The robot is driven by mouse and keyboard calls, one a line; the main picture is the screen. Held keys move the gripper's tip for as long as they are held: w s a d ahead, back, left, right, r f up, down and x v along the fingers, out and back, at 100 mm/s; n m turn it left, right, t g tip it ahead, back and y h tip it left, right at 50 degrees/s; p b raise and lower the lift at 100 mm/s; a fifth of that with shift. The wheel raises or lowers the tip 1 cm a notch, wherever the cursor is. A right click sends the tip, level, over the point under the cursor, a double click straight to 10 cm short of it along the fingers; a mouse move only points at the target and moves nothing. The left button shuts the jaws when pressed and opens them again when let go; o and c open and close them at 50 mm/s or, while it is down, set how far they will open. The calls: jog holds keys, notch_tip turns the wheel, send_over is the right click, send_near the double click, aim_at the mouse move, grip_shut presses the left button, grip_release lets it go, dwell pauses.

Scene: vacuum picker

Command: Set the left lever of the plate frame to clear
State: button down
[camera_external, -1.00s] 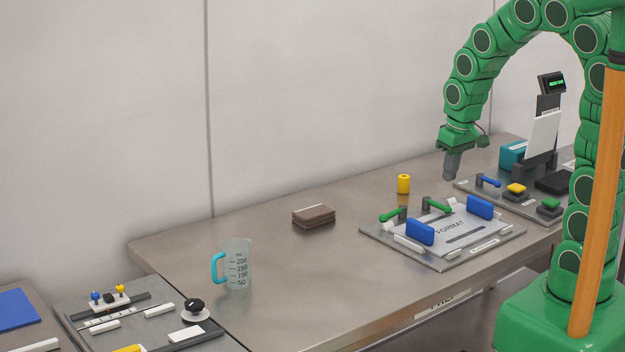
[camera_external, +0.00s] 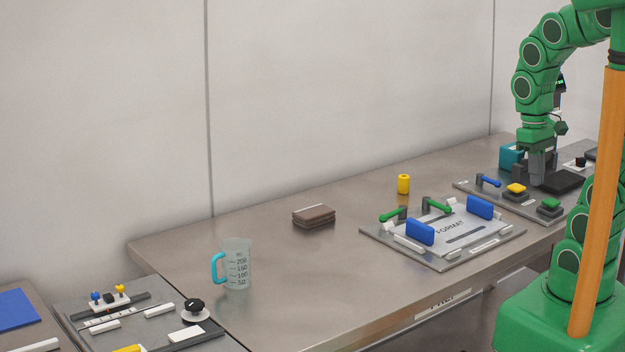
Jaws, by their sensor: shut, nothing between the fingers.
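The plate frame (camera_external: 375,233) lies on the steel table, with a pale plate (camera_external: 465,229) marked FORMAT and two blue blocks on it. Its left lever (camera_external: 393,214) is green and sits at the back left corner, its handle pointing left. A second green lever (camera_external: 437,205) stands to its right, its handle pointing to the right. Any lever markings are too small to read. My gripper (camera_external: 541,180) is shut and empty, pointing down over the control panel to the right of the frame, well apart from both levers.
The panel (camera_external: 468,186) under my gripper carries a blue lever (camera_external: 489,181), a yellow button (camera_external: 516,188) and a green button (camera_external: 550,203). A yellow cylinder (camera_external: 403,184) stands behind the frame. Brown slabs (camera_external: 314,215) and a measuring jug (camera_external: 237,264) stand left, with clear table between.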

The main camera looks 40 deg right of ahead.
jog(key=w+a+f+t, duration=0.1)
jog(key=w+f+t, duration=0.15)
jog(key=w, duration=1.25)
jog(key=n+t, duration=0.2)
jog(key=t, duration=0.1)
send_near(393, 215)
jog(key=shift+s+d+f, duration=0.1)
jog(key=shift+s+f, duration=0.55)
jog(key=shift+s, duration=0.3)
jog(key=shift+s+f, duration=0.65)
jog(key=shift+s, duration=0.25)
jog(key=x, duration=0.3)
jog(key=shift+f, duration=0.15)
jog(key=w, duration=0.2)
jog(key=shift+w+a+f, duration=0.15)
jog(key=shift+w+a, duration=0.1)
jog(key=shift+w, duration=0.15)
jog(key=shift+w+a+f, duration=0.1)
jog(key=shift+w, duration=0.4)
jog(key=shift+w+a+f, duration=0.1)
jog(key=shift+w+a, duration=0.05)
jog(key=shift+w, duration=0.35)
jog(key=shift+w+a, duration=0.15)
jog(key=shift+w, duration=0.25)
